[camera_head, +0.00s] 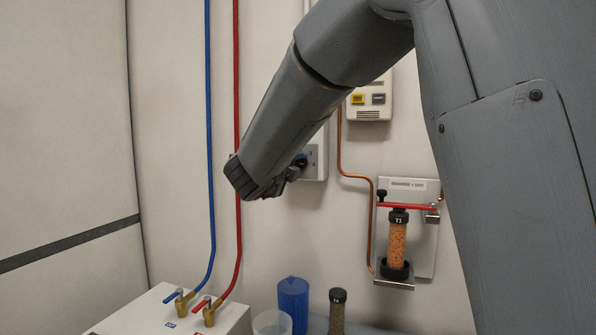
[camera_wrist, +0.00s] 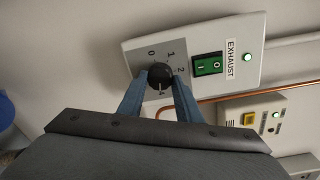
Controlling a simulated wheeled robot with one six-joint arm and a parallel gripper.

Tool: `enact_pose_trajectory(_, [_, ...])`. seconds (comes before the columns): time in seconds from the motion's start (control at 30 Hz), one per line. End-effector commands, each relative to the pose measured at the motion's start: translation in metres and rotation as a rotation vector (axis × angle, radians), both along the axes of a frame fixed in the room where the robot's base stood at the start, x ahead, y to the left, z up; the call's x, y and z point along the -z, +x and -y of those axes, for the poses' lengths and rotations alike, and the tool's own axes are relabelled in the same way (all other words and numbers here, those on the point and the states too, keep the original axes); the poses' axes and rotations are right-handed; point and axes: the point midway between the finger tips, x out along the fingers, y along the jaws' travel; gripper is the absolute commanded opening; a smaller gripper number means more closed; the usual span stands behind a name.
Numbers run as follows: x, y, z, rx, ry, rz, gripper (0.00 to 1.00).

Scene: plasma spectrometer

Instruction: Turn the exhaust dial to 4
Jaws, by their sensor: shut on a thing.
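The exhaust dial (camera_wrist: 160,74) is a round black knob on a white wall plate (camera_wrist: 135,42). The digits 0, 1, 2 and 4 show around it. A light mark seems to lie at the knob's lower edge, close to the 4, but it is too small to read surely. My gripper (camera_wrist: 161,80) is shut on the dial, with one blue finger on each side. In the head view, my gripper (camera_head: 290,173) reaches the plate (camera_head: 318,158) from the left, and the arm hides most of the plate.
On the same plate are a green rocker switch (camera_wrist: 208,65) and a lit green lamp (camera_wrist: 247,57). A copper pipe (camera_head: 341,150) and a control box (camera_head: 370,100) are nearby. A bead-filled column (camera_head: 397,245) stands at right. Blue (camera_head: 209,120) and red hoses (camera_head: 237,110) run at left.

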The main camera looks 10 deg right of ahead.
Motion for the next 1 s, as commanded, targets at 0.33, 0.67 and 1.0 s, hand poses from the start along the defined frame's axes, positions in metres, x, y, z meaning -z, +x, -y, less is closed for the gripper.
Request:
enact_pose_trajectory(0.33, [-0.0013, 0.0, -0.0002, 0.0, 0.013, 0.01, 0.09])
enact_pose_trajectory(0.67, [-0.0015, 0.0001, -0.0002, -0.001, 0.011, 0.009, 0.5])
enact_pose_trajectory(1.0, [-0.002, -0.0076, -0.0058, -0.002, 0.011, 0.009, 0.5])
